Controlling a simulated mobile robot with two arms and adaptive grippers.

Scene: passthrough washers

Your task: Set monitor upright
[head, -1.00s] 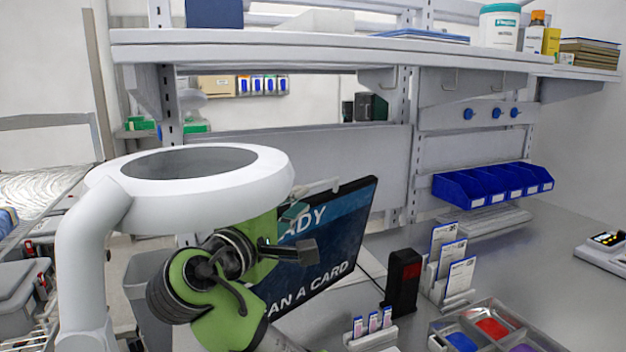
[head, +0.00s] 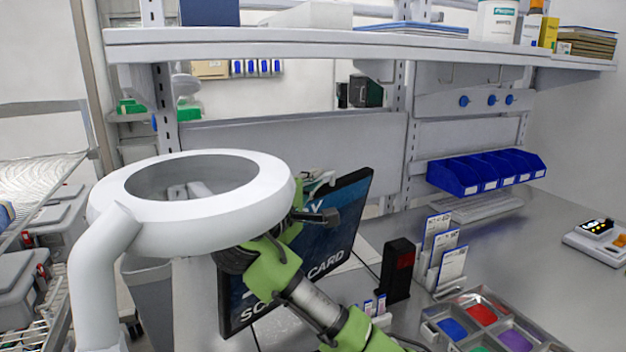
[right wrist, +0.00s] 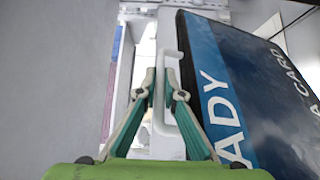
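The monitor (head: 338,225) is a dark panel with a blue band and white text that includes "CARD". It stands tilted on the bench in the head view, its face turned to the right. In the right wrist view the monitor (right wrist: 245,95) fills the right side, with a white handle-like part along its edge. My right gripper (right wrist: 161,82) has its fingers close together at this white part, with a narrow gap between the tips. I cannot tell whether they grip it. In the head view the right gripper (head: 318,182) is at the monitor's upper left. My left gripper is out of view.
A large white ring (head: 110,215) on a curved post hides part of my gripper. A black box (head: 400,270), a card rack (head: 440,262) and a compartment tray (head: 545,335) are right of the monitor. Blue bins (head: 452,178) line the back.

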